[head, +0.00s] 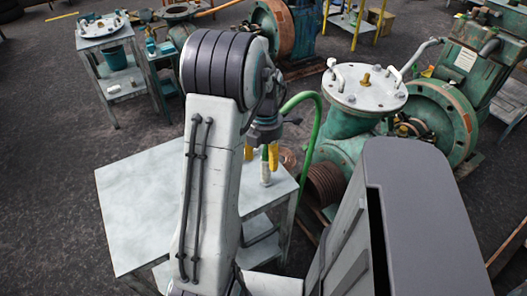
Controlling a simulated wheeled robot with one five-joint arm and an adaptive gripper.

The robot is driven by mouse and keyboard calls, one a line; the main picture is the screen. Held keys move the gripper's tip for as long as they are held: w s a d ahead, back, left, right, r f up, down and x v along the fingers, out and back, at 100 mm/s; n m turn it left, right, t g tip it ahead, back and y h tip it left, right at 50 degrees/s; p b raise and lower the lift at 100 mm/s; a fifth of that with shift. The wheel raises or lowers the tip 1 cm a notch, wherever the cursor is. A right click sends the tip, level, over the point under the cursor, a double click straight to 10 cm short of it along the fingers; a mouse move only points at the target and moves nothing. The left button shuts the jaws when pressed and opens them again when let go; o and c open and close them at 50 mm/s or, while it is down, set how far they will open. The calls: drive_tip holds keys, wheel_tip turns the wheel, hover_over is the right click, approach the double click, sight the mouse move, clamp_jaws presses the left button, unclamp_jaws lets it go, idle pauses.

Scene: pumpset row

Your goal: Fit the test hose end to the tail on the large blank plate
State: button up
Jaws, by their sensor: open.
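The large blank plate (352,97) is a pale round disc with bolts and raised white handles, lying on top of a green pump. A short brass tail (365,79) stands near its middle. My gripper (262,154) points down over the right part of a pale metal table, its yellow fingertips apart. The test hose (314,128) is green and arcs from behind my gripper down beside the pump. What looks like its pale end (265,174) hangs or stands upright between and below the fingertips. I cannot tell whether it touches the table. My arm hides part of this.
The pale table (135,205) has a clear top on the left. The green pump body (342,150) with a large flange (440,120) stands at right. Dark floor lies open at left.

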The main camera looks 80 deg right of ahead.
sight(264, 169)
drive_tip(key=shift+f, duration=2.65)
drive_tip(key=shift+a, duration=0.15)
clamp_jaws()
